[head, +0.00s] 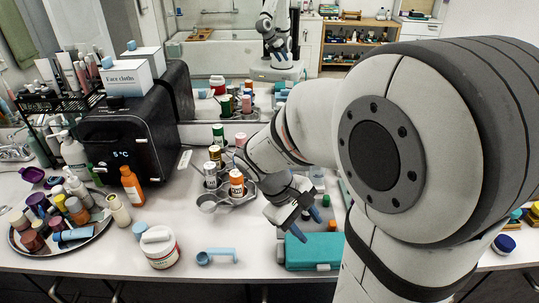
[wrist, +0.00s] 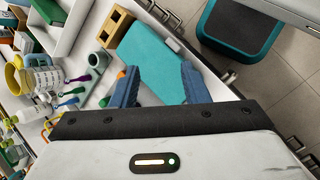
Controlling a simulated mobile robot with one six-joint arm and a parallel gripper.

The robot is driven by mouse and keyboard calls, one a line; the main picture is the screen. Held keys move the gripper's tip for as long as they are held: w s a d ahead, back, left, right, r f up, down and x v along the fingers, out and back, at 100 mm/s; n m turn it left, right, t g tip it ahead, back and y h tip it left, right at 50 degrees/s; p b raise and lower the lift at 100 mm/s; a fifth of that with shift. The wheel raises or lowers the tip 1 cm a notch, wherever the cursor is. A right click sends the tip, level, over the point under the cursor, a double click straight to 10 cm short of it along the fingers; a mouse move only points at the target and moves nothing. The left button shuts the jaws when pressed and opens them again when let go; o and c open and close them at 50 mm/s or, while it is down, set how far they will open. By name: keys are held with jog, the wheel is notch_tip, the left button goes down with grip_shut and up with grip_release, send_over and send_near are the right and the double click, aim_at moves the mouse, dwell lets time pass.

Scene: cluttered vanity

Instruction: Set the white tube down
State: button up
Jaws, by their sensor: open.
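My gripper (head: 305,221) is open, its two blue fingers pointing down over the front of the counter, just above or beside a teal case (head: 314,252). In the wrist view the fingers (wrist: 157,82) are spread apart, with nothing held between them and the teal case (wrist: 150,55) beyond. I cannot tell whether they touch it. Several pale tubes (head: 66,68) stand in a black rack at the back left; I cannot tell which, if any, is the white tube. My arm hides part of the counter at the right.
A round tray (head: 97,232) crowded with bottles sits at the left. A white tub (head: 160,247), a blue scoop (head: 217,256) and a metal holder (head: 207,197) with bottles stand left of my gripper. A black box (head: 140,130) stands behind. Bare counter lies around the scoop.

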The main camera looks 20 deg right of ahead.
jog(key=w+f+n+t+h+p, duration=0.1)
jog(key=w+f+n+t+h, duration=0.2)
jog(key=w+f+n+h, duration=0.35)
jog(key=w+f+n+t+h+p, duration=0.2)
jog(key=w+f+n+h, duration=0.1)
jog(key=w+n+h, duration=0.45)
jog(key=shift+y, duration=0.9)
jog(key=d+p, duration=0.1)
jog(key=d, duration=0.2)
jog(key=w+d+p, duration=0.1)
jog(key=d, duration=0.1)
jog(key=w+d+f+p, duration=0.1)
jog(key=d, duration=0.2)
jog(key=shift+w+d+f, duration=0.1)
jog(key=shift+w+d, duration=0.05)
jog(key=shift+d, duration=0.15)
grip_shut()
